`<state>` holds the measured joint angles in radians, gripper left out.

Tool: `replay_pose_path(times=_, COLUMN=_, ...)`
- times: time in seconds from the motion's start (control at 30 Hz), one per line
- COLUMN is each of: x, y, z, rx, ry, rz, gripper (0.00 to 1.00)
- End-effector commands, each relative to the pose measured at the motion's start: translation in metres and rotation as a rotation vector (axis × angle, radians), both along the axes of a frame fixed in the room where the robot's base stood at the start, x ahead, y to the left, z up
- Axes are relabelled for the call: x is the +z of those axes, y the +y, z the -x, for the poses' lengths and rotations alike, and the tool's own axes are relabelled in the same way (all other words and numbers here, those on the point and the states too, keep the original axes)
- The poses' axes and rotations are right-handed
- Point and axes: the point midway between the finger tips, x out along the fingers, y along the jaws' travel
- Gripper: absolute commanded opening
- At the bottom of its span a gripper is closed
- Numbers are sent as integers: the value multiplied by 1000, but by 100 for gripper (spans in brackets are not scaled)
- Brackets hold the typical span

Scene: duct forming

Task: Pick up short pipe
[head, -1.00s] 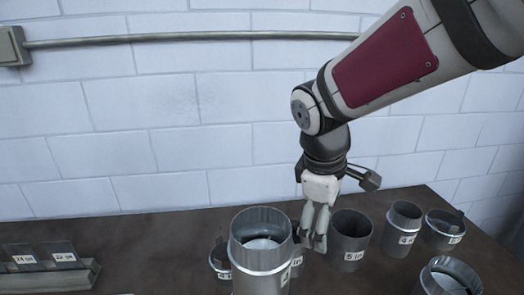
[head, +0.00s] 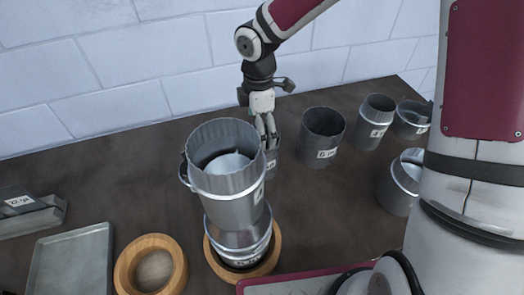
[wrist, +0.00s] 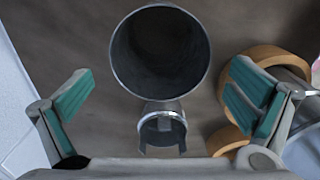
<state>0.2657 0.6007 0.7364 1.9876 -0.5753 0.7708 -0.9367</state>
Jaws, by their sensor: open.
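My gripper (head: 267,143) points down behind the tall stacked pipe in the head view; it also shows in the wrist view (wrist: 160,95), its teal-padded fingers open wide with nothing between them. A grey labelled pipe (head: 272,163) is beside the fingertips, mostly hidden by the stack. In the wrist view, a round open pipe (wrist: 117,52) lies ahead between the fingers, with a smaller notched metal piece (wrist: 162,113) just below it. Low pipes stand at the right, one at the back (head: 412,122) and one nearer (head: 397,190). I cannot tell which is the short pipe.
The tall stacked pipe (head: 228,185) stands in a wooden ring (head: 270,262). An empty wooden ring (head: 130,268) and grey tray (head: 72,262) are at the left. The wall is behind.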

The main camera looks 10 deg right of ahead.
Motion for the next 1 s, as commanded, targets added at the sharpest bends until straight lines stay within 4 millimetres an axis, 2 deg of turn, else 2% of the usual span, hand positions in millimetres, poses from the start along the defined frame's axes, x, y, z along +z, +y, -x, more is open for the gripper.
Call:
replay_pose_path(times=0.1, x=-20, y=0, z=1, rx=0, ry=4, rz=1, gripper=100)
replay_pose_path(times=0.37, x=-38, y=-1, z=1, rx=-1, ry=2, rz=1, gripper=100)
replay_pose_path(times=0.7, x=-79, y=-7, z=0, rx=-1, ry=3, rz=1, gripper=100)
replay_pose_path(times=1.0, x=-86, y=-7, z=-1, rx=-1, ry=0, rz=1, gripper=100)
